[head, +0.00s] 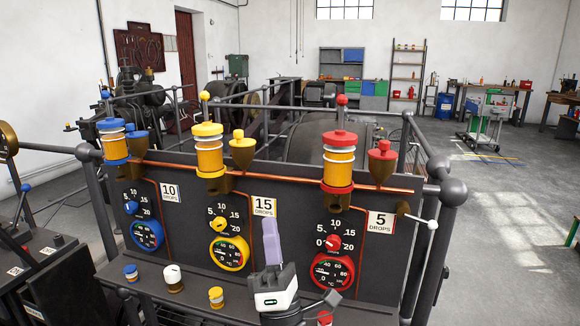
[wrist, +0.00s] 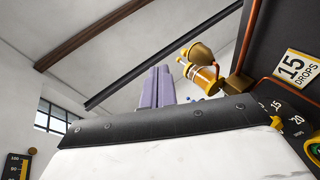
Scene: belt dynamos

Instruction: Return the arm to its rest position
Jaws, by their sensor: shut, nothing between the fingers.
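My gripper (head: 271,238) shows in the head view with its lavender fingers pointing up, in front of the dark panel between the yellow and red gauges. Its white wrist body is below, near the panel's front ledge. In the wrist view the two lavender fingers (wrist: 156,86) stand side by side, shut and empty. The fingers cover a strip of the panel right of the yellow gauge (head: 229,253). Much of my arm is out of the picture below.
The panel carries blue, yellow and red (head: 338,160) oilers, dials and a copper pipe (head: 270,180). A blue pot (head: 131,272), white-topped pot (head: 173,278) and yellow pot (head: 216,297) stand on the ledge. A lever (head: 420,220) juts out at right. Floor is open at far right.

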